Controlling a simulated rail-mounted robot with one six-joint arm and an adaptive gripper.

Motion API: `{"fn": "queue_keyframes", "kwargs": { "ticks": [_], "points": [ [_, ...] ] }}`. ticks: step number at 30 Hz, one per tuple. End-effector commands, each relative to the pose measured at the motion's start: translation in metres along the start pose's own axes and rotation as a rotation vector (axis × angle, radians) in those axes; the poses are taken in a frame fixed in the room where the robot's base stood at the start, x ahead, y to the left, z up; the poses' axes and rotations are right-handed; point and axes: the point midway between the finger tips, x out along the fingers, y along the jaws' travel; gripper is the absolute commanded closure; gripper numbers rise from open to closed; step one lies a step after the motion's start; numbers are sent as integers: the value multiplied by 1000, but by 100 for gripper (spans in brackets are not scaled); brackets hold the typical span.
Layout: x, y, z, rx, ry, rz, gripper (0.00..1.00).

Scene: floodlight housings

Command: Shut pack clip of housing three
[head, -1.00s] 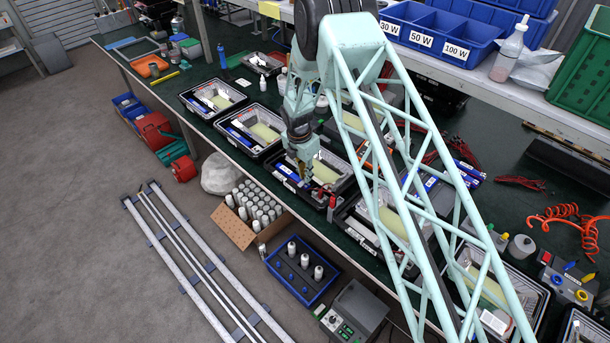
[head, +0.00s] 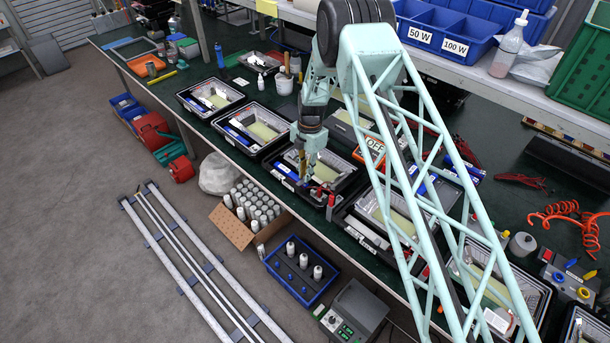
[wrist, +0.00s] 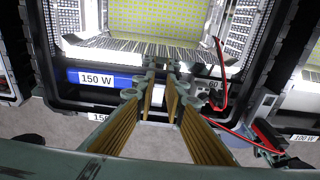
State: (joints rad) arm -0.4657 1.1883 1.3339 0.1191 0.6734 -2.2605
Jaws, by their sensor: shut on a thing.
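Housing three, a black tray-like floodlight housing (wrist: 262,50) with a yellow LED panel (wrist: 155,18), fills the wrist view. In the head view it is the third housing from the left. A blue pack labelled 150 W (wrist: 105,78) lies along its near side. My gripper (wrist: 161,78) is at the near wall, just right of the pack's label. Its fingers are close together on a small grey part, apparently the pack clip, mostly hidden between the fingertips. In the head view my gripper (head: 304,178) reaches down over the housing's near side.
A red lead (wrist: 219,75) runs close to the right of my fingers over the housing's near edge. Other housings stand on both sides along the bench. The floor in front holds a carton of white cylinders (head: 232,228).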

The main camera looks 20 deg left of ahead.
Motion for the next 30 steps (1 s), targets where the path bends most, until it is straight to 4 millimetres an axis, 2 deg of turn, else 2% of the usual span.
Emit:
{"fn": "queue_keyframes", "kwargs": {
  "ticks": [16, 17, 21, 30],
  "points": [
    [1, 0, 1, -1, 11, 1, 99],
    [1, 0, 1, 0, 11, 1, 88],
    [1, 0, 1, -1, 11, 0, 75],
    [0, 0, 1, -1, 11, 0, 75]
  ]
}}
